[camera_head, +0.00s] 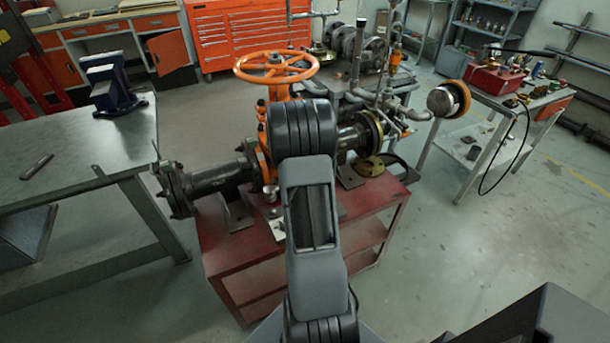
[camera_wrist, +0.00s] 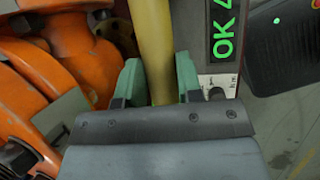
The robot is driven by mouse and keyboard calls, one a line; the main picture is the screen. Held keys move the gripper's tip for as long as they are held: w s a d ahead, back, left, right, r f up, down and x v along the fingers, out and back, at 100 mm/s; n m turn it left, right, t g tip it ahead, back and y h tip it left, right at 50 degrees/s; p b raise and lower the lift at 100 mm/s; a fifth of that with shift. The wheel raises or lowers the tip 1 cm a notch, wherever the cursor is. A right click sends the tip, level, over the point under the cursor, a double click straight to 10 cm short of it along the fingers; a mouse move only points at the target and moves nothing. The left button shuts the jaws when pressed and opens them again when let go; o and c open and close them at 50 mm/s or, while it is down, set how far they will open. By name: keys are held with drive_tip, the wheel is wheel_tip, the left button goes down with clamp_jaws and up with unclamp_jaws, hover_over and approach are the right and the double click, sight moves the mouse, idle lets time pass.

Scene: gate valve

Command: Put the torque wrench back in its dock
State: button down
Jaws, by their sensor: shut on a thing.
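In the wrist view my gripper (camera_wrist: 158,82) has its two green fingers closed on either side of a yellow bar (camera_wrist: 152,40), which looks like the torque wrench's handle. The bar runs up out of the top of the picture, so the wrench's ends are not in view. Just right of it is a panel with a green "OK 4" readout (camera_wrist: 226,35), cut off at the top; I cannot tell whether it belongs to the wrench or the dock. I cannot make out the dock for sure. In the head view my arm hides the gripper and wrench.
The orange handwheel (camera_head: 276,67) tops the gate valve on a red stand (camera_head: 225,255). Orange valve parts (camera_wrist: 50,70) are close left in the wrist view; a black box with a green light (camera_wrist: 290,60) is at right. A workbench (camera_head: 75,150) is left, a cart (camera_head: 490,100) right.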

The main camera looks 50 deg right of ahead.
drive_tip(key=shift+f+b, duration=2.55)
drive_tip(key=shift+f, duration=1.1)
drive_tip(key=c, duration=1.1)
unclamp_jaws()
drive_tip(key=o, duration=0.4)
drive_tip(key=shift+f, duration=0.1)
drive_tip(key=p+v, duration=0.1)
drive_tip(key=v, duration=1.3)
drive_tip(key=shift+p, duration=0.4)
